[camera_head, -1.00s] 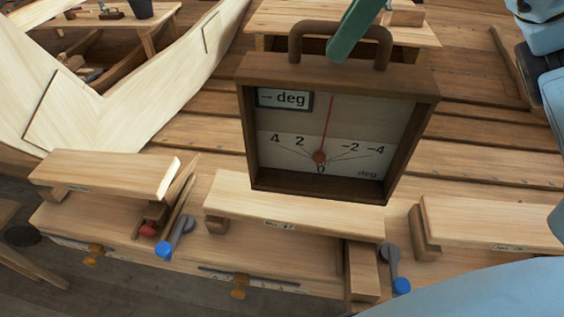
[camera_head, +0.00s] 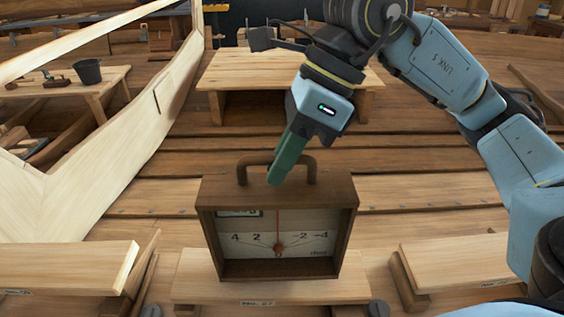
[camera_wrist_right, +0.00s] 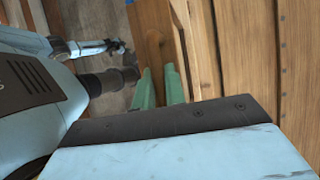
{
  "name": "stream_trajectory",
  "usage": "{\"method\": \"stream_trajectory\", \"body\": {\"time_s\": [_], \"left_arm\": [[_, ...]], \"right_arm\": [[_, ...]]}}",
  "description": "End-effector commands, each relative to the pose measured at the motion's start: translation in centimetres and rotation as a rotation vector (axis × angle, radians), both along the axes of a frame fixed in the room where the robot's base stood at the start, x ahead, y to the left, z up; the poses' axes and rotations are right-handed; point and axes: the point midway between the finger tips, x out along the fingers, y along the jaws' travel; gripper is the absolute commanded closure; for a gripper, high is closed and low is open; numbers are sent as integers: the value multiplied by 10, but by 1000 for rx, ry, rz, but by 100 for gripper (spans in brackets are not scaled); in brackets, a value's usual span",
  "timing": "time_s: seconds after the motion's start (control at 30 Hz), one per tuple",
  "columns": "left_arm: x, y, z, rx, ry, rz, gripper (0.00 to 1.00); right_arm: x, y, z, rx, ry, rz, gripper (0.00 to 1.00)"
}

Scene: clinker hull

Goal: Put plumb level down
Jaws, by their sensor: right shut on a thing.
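The plumb level (camera_head: 348,235) is a brown wooden box with a pale dial face, a red needle near 0 and a curved handle on top. It is upright in the middle of the head view. My right gripper (camera_head: 276,176) comes down from above, its green fingers shut on the handle. The box's lower edge overlaps the pale plank marked No. 27 (camera_head: 200,288); I cannot tell whether it touches. The gripper's green fingers (camera_wrist_right: 160,78) also show in the right wrist view. My left gripper is not in view.
Other planks lie at the left (camera_head: 60,262) and right (camera_head: 470,258). A pale clinker hull (camera_head: 110,165) rises on the left. A low wooden table (camera_head: 240,75) stands behind. A dark bucket (camera_head: 88,71) is on a bench at the far left.

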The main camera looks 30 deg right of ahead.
Motion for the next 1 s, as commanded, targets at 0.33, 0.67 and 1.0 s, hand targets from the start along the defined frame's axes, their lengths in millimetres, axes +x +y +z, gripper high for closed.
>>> {"method": "stream_trajectory", "body": {"time_s": [0.33,0.67,1.0], "left_arm": [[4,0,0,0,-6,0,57],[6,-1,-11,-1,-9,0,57],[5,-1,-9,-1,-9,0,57]], "right_arm": [[0,0,-7,2,-3,1,100],[0,0,-16,3,-3,0,100],[0,0,-15,0,-2,0,66]]}}
